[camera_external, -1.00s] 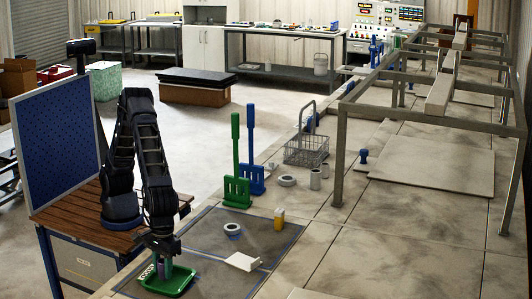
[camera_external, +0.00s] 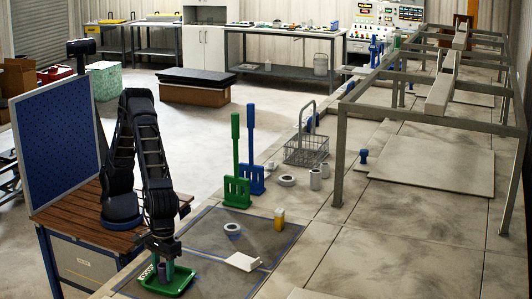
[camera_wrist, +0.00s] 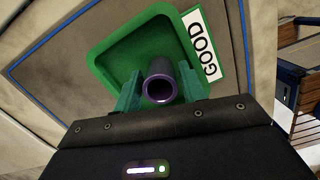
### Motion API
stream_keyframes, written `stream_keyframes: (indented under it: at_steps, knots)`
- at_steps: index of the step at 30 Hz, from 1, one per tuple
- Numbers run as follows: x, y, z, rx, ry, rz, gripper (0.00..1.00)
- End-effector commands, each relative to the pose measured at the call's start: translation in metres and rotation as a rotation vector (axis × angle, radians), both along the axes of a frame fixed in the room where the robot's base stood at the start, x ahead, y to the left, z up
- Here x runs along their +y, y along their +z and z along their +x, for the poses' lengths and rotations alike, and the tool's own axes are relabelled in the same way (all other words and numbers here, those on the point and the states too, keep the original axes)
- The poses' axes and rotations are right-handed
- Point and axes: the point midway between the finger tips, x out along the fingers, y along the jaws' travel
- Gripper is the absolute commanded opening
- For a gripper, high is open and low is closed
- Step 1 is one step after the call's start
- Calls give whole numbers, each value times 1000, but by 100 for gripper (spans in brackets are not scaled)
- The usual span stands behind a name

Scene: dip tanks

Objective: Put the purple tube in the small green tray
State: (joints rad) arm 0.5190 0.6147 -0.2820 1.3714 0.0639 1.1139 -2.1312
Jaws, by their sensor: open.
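The purple tube (camera_wrist: 159,84) stands roughly upright in the small green tray (camera_wrist: 112,47), its open end facing the wrist camera. It also shows in the external view (camera_external: 161,275), with the green tray (camera_external: 184,286) around it at the bottom left. My gripper (camera_wrist: 158,90) is open, its green fingers on either side of the tube. In the external view my gripper (camera_external: 164,268) points down into the tray. The tube's lower end is hidden. A white label (camera_wrist: 205,45) reading GOOD is at the tray's edge.
A dark mat (camera_external: 208,238) outlined in blue lies under the tray. Green (camera_external: 237,190) and blue (camera_external: 252,175) upright-handled racks stand behind.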

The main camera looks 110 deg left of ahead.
Motion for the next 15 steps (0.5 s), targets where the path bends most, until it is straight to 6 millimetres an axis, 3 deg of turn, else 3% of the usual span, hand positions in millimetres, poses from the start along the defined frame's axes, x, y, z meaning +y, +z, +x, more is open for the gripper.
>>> stream_keyframes:
  at_steps: [15]
  knots:
    - [10, 91, 2, -3, -1, -2, 41]
